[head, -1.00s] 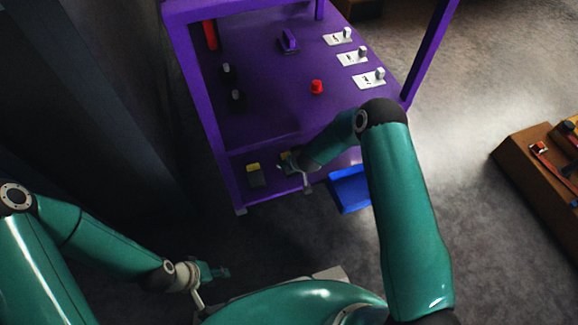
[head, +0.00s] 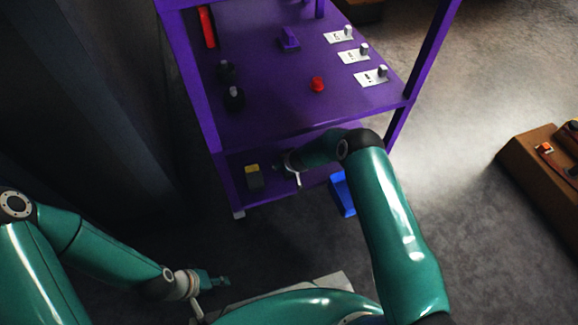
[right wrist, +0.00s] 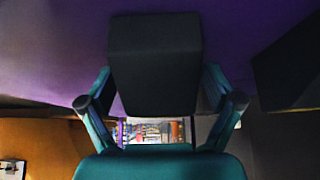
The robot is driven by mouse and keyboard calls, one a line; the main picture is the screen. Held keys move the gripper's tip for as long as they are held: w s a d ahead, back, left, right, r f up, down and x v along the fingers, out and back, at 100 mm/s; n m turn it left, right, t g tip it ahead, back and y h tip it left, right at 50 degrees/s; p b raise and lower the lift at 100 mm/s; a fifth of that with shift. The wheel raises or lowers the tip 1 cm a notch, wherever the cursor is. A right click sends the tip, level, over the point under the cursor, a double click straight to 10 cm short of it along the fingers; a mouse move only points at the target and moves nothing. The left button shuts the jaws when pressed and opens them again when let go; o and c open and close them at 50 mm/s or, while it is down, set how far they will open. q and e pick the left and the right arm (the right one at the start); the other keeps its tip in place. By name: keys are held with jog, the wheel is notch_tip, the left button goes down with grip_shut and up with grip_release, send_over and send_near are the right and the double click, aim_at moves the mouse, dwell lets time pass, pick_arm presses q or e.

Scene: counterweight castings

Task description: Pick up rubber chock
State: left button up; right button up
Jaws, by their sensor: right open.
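In the right wrist view a dark, block-shaped piece (right wrist: 155,65), apparently a rubber chock, sits between the fingers of my right gripper (right wrist: 162,104). The fingers are open, one at each side of it. A second dark block (right wrist: 285,68) shows at the right edge of that view. In the head view my right gripper (head: 284,168) reaches into the lower shelf of the purple cart and hides most of what is at its fingers. A dark grey block with a yellow top (head: 254,179) stands left of it on that shelf. My left gripper (head: 214,282) hangs low over the floor, away from the cart; its finger opening is unclear.
Cart posts stand close to my right arm. A blue bin (head: 343,193) is right of the lower shelf. A brown crate (head: 530,158) is far right.

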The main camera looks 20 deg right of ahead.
jog(key=c, duration=1.2)
jog(key=shift+r, duration=0.1)
jog(key=shift+c, duration=1.4)
jog(key=shift+r, duration=0.15)
